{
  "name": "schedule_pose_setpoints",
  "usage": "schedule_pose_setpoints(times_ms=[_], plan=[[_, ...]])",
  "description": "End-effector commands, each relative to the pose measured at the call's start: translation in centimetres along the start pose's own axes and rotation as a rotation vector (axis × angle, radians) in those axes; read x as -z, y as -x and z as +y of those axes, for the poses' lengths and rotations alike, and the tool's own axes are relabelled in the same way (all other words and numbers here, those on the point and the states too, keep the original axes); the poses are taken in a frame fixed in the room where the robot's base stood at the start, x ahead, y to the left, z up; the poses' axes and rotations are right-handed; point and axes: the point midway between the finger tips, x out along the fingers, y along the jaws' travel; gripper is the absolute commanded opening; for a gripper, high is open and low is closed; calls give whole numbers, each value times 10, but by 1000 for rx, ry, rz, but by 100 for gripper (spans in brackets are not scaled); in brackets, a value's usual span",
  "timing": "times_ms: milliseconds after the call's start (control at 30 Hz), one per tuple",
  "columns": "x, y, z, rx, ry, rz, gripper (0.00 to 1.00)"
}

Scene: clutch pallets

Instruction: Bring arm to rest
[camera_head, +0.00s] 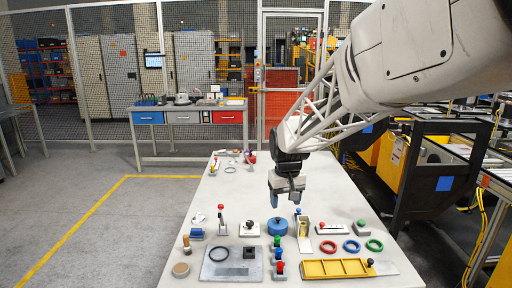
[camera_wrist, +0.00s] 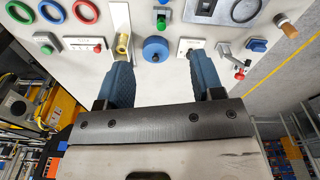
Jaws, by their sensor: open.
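My gripper (camera_head: 286,198) hangs from the arm above the middle of the white table (camera_head: 190,218), fingers pointing down. In the wrist view its two blue fingers (camera_wrist: 164,84) stand apart with nothing between them. In the head view a round blue piece (camera_head: 277,227) sits on the table just in front of and below the gripper. The same blue piece (camera_wrist: 155,49) shows beyond the fingertips in the wrist view, apart from them.
A yellow tray (camera_head: 337,268) and a grey plate with a black ring (camera_head: 232,264) lie at the table's front. Red, blue and green rings (camera_head: 351,246) lie at the right. Several small switches and blocks stand around. The table's middle left is clear. A drawer workbench (camera_head: 188,108) stands behind.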

Motion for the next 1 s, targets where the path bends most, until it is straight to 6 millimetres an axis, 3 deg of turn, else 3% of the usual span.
schedule_pose_setpoints(times_ms=[467, 1000], plan=[[-122, 45, 16, -12, -88, 49, 61], [-259, 59, 19, -25, -186, 101, 61]])
